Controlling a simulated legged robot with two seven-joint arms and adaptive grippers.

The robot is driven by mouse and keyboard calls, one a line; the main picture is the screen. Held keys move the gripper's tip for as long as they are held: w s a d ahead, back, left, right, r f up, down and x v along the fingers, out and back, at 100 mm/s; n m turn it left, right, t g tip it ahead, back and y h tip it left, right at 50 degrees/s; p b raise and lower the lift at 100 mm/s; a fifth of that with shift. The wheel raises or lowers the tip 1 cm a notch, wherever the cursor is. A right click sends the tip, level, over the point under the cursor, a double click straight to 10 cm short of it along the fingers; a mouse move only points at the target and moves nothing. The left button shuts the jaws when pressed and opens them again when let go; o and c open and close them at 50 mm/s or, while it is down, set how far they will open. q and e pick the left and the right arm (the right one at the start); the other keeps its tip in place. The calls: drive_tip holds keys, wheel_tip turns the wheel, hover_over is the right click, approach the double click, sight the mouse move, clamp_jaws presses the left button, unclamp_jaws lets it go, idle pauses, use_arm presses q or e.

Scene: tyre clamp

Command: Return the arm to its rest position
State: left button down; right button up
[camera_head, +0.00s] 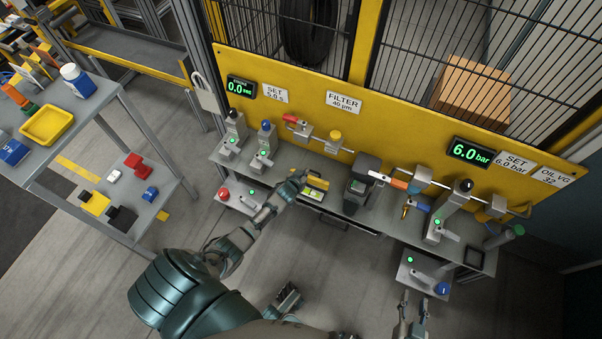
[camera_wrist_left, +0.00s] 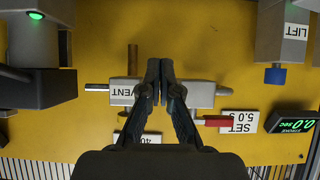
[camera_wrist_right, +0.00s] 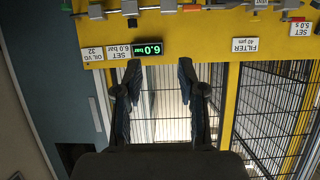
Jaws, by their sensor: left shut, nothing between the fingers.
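My left gripper (camera_head: 300,177) is over the front edge of the grey bench, left of the black-topped unit. In the left wrist view its fingers (camera_wrist_left: 160,65) are together and empty. In the head view this valve (camera_head: 303,130) is on the yellow panel, beyond the gripper. My right gripper (camera_head: 413,304) is low at the bottom right, in front of the bench. Its fingers (camera_wrist_right: 160,78) are apart with nothing between them.
The yellow panel (camera_head: 390,120) with gauges and mesh stands behind the bench. A lower plate with a blue knob (camera_head: 442,288) is close to my right gripper. A side shelf with a yellow tray (camera_head: 47,125) stands left. The floor in front of the bench is partly free.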

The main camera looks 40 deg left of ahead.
use_arm(q)
drive_tip(key=s+d+f+m+g+h+p, duration=0.1)
drive_tip(key=s+d+g+p, duration=0.2)
drive_tip(key=s, duration=1.1)
drive_tip(key=s+d+f+m+g+h+p, duration=0.1)
drive_tip(key=s+d+p, duration=0.4)
drive_tip(key=s, duration=0.9)
drive_tip(key=s+d+f+m+g+p, duration=0.1)
drive_tip(key=s+d+g+p, duration=0.3)
drive_tip(key=s+d, duration=0.5)
drive_tip(key=s+m+g, duration=0.1)
drive_tip(key=s, duration=0.5)
drive_tip(key=shift+d+f+m+h, duration=0.2)
drive_tip(key=shift+d+m+h, duration=0.1)
drive_tip(key=shift+m+h, duration=0.1)
use_arm(e)
drive_tip(key=s+d+f+g+h, duration=0.1)
drive_tip(key=s+d+f+g, duration=0.1)
drive_tip(key=s+f, duration=0.4)
drive_tip(key=s+d+f+g+h, duration=0.1)
drive_tip(key=s+f+g, duration=0.4)
drive_tip(key=f, duration=0.6)
drive_tip(key=s+d+f+g, duration=0.3)
drive_tip(key=s+f+g, duration=0.1)
drive_tip(key=s+f, duration=0.3)
wheel_tip(320, 180, down, 2)
drive_tip(key=shift+s+f+h, duration=0.1)
drive_tip(key=shift+s+h, duration=0.3)
use_arm(q)
drive_tip(key=shift+w+a, duration=0.1)
